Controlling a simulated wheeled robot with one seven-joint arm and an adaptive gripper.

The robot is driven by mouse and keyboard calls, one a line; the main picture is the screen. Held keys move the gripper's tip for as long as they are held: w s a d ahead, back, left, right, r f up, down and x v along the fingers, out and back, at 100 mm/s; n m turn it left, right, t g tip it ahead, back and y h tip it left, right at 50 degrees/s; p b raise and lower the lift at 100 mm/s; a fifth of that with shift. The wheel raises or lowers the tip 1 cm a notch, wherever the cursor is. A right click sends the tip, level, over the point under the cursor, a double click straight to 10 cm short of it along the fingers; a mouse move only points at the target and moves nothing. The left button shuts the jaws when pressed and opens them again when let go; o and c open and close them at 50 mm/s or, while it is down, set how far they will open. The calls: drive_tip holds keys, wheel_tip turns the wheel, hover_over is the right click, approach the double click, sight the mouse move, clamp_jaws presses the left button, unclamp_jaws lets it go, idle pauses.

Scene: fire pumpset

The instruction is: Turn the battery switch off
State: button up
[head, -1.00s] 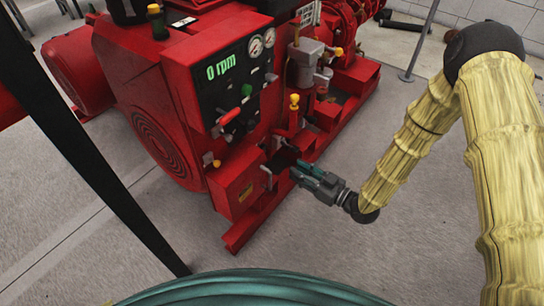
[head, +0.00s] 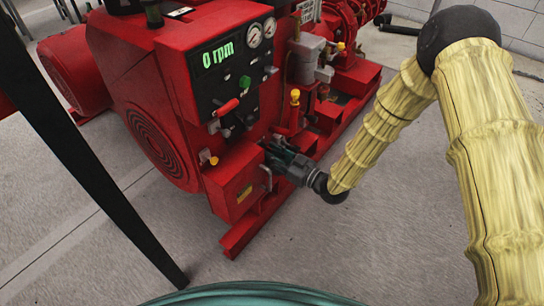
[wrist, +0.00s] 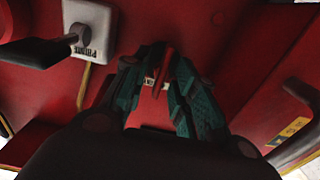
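A small red lever (wrist: 166,66), which looks like the battery switch, shows in the wrist view in front of a red panel, with a small pale label beside it. My gripper (wrist: 164,76) has its teal fingers on either side of this lever, with the tips close to it. I cannot tell whether they touch it. In the head view my gripper (head: 273,151) reaches into the recess beside the red box low on the engine, and its fingertips and the lever are partly hidden there.
A white switch box (wrist: 90,28) with a dark handle is close at the upper left in the wrist view. The red box (head: 236,184) and its metal handle stand beside my gripper. The control panel (head: 228,72) reads 0 rpm. Floor right of the pumpset is clear.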

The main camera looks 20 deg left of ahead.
clamp_jaws()
drive_tip(key=shift+r+m+p, duration=0.15)
drive_tip(key=shift+m+p, duration=0.15)
drive_tip(key=shift+p, duration=0.25)
drive_tip(key=m+p, duration=0.3)
drive_tip(key=m, duration=0.2)
drive_tip(key=m+p, duration=0.3)
drive_tip(key=m, duration=0.3)
drive_tip(key=f+m+p, duration=0.1)
drive_tip(key=m+p, duration=0.2)
drive_tip(key=m, duration=0.3)
drive_tip(key=shift+w+d, duration=0.1)
drive_tip(key=shift+w, duration=0.2)
drive_tip(key=shift+m, duration=0.3)
unclamp_jaws()
